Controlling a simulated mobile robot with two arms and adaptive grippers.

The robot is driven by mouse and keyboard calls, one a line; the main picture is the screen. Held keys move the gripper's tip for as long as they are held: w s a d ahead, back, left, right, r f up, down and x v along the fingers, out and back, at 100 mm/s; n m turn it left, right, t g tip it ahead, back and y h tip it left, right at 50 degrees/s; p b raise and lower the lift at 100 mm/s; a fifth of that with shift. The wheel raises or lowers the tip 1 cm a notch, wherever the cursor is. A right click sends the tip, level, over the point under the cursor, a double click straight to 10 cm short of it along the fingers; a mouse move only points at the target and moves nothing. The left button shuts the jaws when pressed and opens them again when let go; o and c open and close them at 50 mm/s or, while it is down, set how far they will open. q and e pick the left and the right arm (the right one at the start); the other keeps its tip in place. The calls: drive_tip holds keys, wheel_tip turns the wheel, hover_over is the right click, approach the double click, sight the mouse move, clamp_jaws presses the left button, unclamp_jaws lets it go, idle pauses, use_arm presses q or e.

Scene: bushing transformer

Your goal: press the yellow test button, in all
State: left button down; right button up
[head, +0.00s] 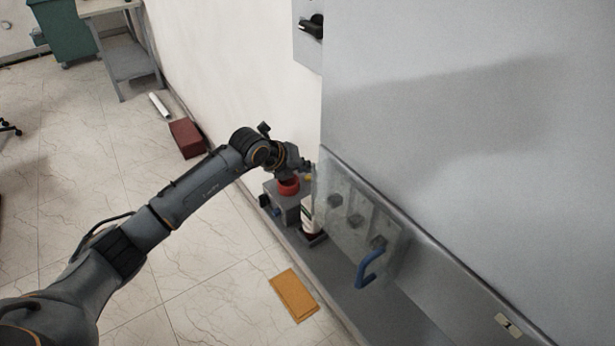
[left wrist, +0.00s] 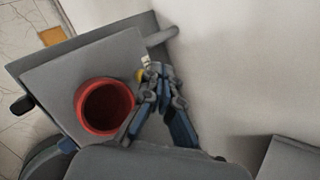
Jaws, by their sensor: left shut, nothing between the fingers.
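The yellow test button (head: 308,178) is a small yellow spot beside the red round collar (head: 288,186) on a grey box (head: 284,204). In the left wrist view the yellow button (left wrist: 140,75) is partly hidden by the fingers, and the red collar (left wrist: 104,106) is an open ring to its left. My left gripper (head: 306,166) is shut and empty, its tips (left wrist: 152,70) right at the button in the left wrist view. I cannot tell whether they touch it. My right gripper is not in view.
A clear panel with a blue handle (head: 369,268) stands to the right of the box, by the large grey cabinet (head: 450,140). A white and dark bottle-like item (head: 309,216) is close to the box.

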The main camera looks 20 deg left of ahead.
use_arm(q)
drive_tip(key=shift+f, duration=0.1)
drive_tip(key=shift+f+b, duration=0.3)
drive_tip(key=shift+b, duration=0.1)
drive_tip(key=shift+f+b, duration=0.3)
drive_tip(key=shift+f, duration=0.1)
idle(0.4)
idle(0.4)
drive_tip(key=shift+r+p, duration=0.55)
drive_tip(key=shift+r, duration=0.3)
wheel_tip(320, 180, up, 5)
drive_tip(key=p, duration=0.3)
idle(0.7)
